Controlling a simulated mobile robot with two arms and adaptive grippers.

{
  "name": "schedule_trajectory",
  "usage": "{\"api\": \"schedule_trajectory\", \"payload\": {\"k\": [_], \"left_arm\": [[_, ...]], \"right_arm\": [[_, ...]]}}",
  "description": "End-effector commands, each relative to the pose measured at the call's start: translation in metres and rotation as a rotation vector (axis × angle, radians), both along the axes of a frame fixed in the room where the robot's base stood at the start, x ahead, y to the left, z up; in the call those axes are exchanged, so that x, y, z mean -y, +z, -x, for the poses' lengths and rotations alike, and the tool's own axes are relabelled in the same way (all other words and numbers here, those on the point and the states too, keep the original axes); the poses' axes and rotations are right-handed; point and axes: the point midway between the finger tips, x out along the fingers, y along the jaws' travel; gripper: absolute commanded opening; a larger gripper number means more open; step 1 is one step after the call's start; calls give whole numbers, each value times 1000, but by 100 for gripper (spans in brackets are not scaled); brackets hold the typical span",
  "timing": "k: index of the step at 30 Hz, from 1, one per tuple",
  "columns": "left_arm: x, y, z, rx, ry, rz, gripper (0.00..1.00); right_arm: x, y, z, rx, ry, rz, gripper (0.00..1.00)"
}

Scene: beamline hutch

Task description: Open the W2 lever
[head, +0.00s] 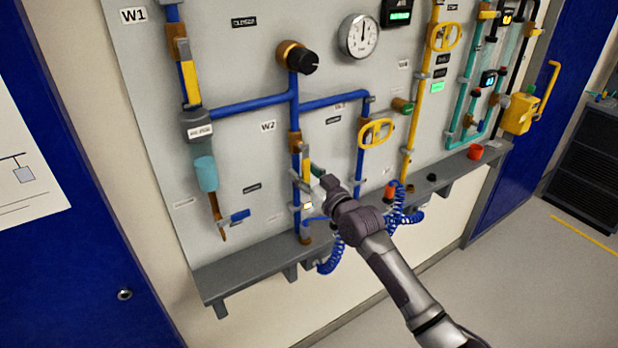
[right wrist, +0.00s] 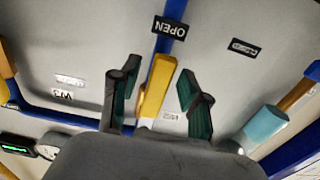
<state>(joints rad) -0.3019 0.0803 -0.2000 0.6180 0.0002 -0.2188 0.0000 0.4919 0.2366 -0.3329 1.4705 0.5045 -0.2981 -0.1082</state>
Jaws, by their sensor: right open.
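The W2 label (head: 268,126) is on the grey panel beside a vertical blue pipe. Next to that pipe, below a brass fitting, is the yellow W2 lever (head: 306,162), in line with the pipe. My right gripper (head: 316,178) is at the lever, reaching in from the lower right. In the right wrist view, the yellow lever (right wrist: 158,80) stands between the two spread fingers of the right gripper (right wrist: 157,92), with visible gaps on both sides. The gripper is open and hides part of the lower pipe in the head view. The left gripper is not in view.
A W1 line with its own yellow lever (head: 190,82) is to the left. A yellow handwheel (head: 376,133) is close on the right. A grey ledge (head: 240,268) with coiled blue hoses runs below.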

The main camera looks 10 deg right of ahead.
Motion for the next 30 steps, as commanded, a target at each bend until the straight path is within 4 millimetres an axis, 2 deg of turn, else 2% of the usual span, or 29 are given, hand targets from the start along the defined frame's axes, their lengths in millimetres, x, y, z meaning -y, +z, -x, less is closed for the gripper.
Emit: {"api": "schedule_trajectory", "payload": {"k": [5,12,18,24,30], "left_arm": [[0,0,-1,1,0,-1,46],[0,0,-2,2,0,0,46],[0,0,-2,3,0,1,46],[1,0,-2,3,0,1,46],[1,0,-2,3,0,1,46]], "right_arm": [[7,-1,16,-1,-1,0,46],[23,-2,65,-2,0,2,46],[35,-2,98,-4,0,0,46],[40,-1,112,-2,1,1,46],[40,-1,113,-2,0,0,46]]}}
